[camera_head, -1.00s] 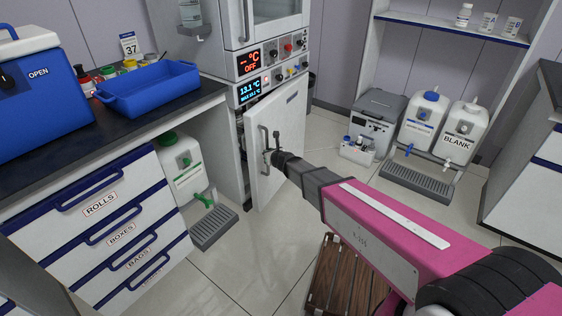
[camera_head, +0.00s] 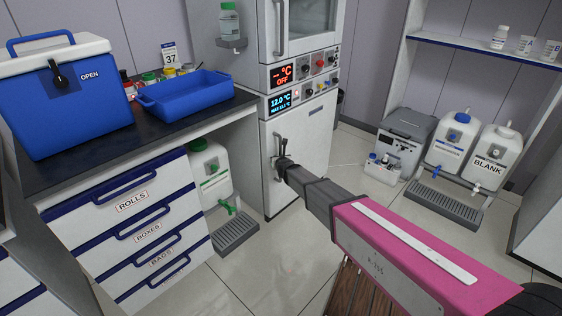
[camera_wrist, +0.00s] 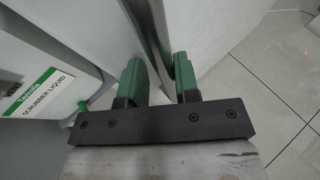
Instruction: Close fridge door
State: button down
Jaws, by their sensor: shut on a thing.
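The white fridge door (camera_head: 309,128) is the lower front of the tall unit in the head view. It looks flush or nearly flush with the fridge body, and I see no clear gap at its left edge. Its upright handle (camera_head: 276,143) is near the left side of the door. My gripper (camera_head: 284,161) is at this handle, at the end of my outstretched arm. In the wrist view my gripper's green fingers (camera_wrist: 160,77) stand on both sides of the grey handle bar (camera_wrist: 163,42) and are shut on it. My gripper partly hides the handle's lower part.
A counter with drawers (camera_head: 130,207) stands left, bearing a blue cooler (camera_head: 85,105) and a blue tray (camera_head: 188,93). A white canister (camera_head: 208,170) with a drip tray (camera_head: 236,232) is close left of the fridge. A wooden stool (camera_head: 352,288) is below my arm. Floor right of the fridge is partly clear.

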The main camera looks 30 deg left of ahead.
jog(key=c, duration=1.1)
grip_release()
jog(key=shift+s+a, duration=0.25)
jog(key=shift+a, duration=0.75)
jog(key=d+v, duration=0.1)
jog(key=v, duration=1)
jog(key=shift+w+d, duration=0.1)
jog(key=shift+w, duration=0.05)
